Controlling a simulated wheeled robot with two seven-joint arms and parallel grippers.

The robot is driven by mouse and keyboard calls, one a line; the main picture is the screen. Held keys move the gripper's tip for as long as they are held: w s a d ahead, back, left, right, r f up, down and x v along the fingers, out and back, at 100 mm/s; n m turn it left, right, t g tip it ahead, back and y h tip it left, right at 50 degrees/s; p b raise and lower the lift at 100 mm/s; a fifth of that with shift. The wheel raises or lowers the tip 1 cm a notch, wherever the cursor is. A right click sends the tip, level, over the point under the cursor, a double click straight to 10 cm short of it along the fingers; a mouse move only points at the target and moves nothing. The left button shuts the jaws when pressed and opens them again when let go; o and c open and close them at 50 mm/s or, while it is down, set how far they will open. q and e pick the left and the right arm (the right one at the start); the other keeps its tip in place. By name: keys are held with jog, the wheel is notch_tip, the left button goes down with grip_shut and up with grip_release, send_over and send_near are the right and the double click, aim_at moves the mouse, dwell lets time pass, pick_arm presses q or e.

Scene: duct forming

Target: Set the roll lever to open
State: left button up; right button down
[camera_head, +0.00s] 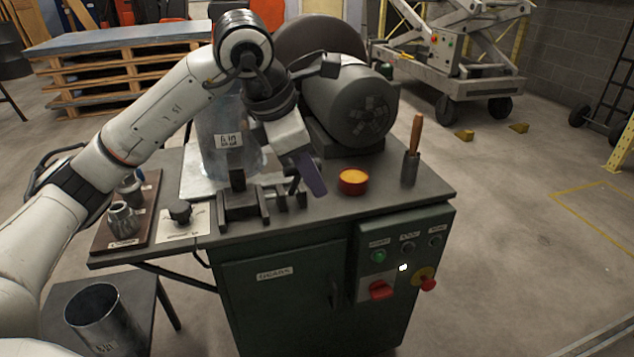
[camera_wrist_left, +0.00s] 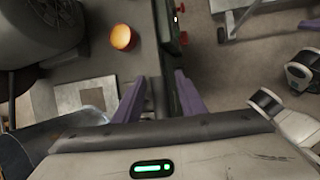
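I cannot tell for sure which part is the roll lever. A black knob (camera_head: 180,212) sits on a pale labelled plate at the left of the bench. A wooden-handled piece (camera_head: 415,135) stands upright at the right of the bench top. My left gripper (camera_head: 312,174) hangs above the bench, between the black block fixture (camera_head: 240,205) and the orange round button (camera_head: 352,181). In the left wrist view its purple fingers (camera_wrist_left: 160,80) are apart with nothing between them. The orange button also shows there (camera_wrist_left: 122,37). My right gripper is in neither view.
A large grey motor-like drum (camera_head: 350,105) stands at the back of the bench. A clear labelled cylinder (camera_head: 228,140) is behind my left arm. Metal fittings (camera_head: 122,220) stand on a brown board. The cabinet front carries a red switch (camera_head: 381,290) and other controls. A metal can (camera_head: 95,315) stands lower left.

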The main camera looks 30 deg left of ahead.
pick_arm(q)
jog(key=shift+x, duration=1.45)
grip_shut()
